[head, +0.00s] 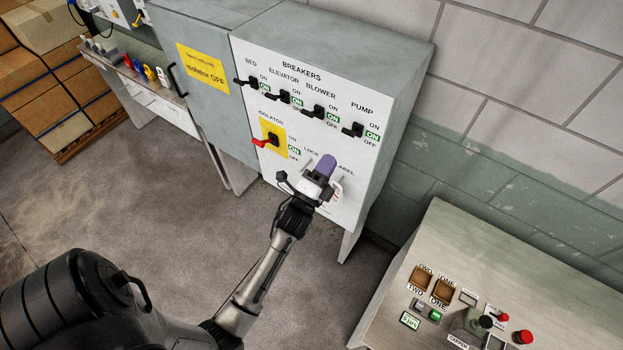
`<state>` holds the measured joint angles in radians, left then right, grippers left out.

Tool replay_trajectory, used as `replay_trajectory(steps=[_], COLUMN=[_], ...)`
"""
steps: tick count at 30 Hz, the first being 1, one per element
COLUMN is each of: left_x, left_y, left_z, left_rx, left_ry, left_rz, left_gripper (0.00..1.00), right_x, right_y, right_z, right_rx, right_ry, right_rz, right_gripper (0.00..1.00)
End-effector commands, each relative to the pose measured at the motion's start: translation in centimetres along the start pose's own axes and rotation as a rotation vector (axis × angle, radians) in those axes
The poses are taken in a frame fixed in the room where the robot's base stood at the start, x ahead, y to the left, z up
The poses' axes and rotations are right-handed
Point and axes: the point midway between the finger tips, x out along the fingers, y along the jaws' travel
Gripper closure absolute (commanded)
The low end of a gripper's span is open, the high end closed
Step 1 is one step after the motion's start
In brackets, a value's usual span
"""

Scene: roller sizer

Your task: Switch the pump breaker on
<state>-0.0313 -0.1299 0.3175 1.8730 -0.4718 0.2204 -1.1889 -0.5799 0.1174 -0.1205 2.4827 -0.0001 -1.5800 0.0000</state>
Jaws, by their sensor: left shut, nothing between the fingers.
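The pump breaker (352,130) is a black lever at the right end of the breaker row on the white panel (345,85). Its handle sticks out to the left. A green ON window (372,136) sits beside it, between printed ON and OFF. My left gripper (322,174) is shut and empty in front of the panel's lower part, below the pump lever and apart from it. A purple rounded piece shows at its tips; I cannot tell if it belongs to the gripper. The gripper partly hides the LOCK and LABEL area. My right gripper is not in view.
The elevator (283,96) and blower (318,111) levers are left of the pump lever. The isolator's red handle (261,143) sits below them. A control desk (450,250) with buttons stands at lower right. A wall runs behind the cabinet.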

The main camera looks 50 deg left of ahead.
Motion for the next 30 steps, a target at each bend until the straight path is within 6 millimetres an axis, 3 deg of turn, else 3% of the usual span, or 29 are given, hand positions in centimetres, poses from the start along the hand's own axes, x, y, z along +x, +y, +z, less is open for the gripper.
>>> replay_trajectory(steps=[3, 12, 30], left_x=[-2.4, -5.8, -6.5], left_y=[-0.7, -2.6, -3.1], left_z=[0.0, 0.0, 0.0], left_rx=[0.0, 0.0, -0.001], left_ry=[0.0, 0.0, 0.0], left_rz=[0.0, 0.0, 0.0], left_gripper=[1.0, 1.0, 1.0], right_x=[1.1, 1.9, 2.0], right_y=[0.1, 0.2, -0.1], right_z=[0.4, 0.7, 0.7], right_rx=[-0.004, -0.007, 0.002], right_ry=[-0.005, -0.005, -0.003], right_rz=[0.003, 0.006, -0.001], right_gripper=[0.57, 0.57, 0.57])
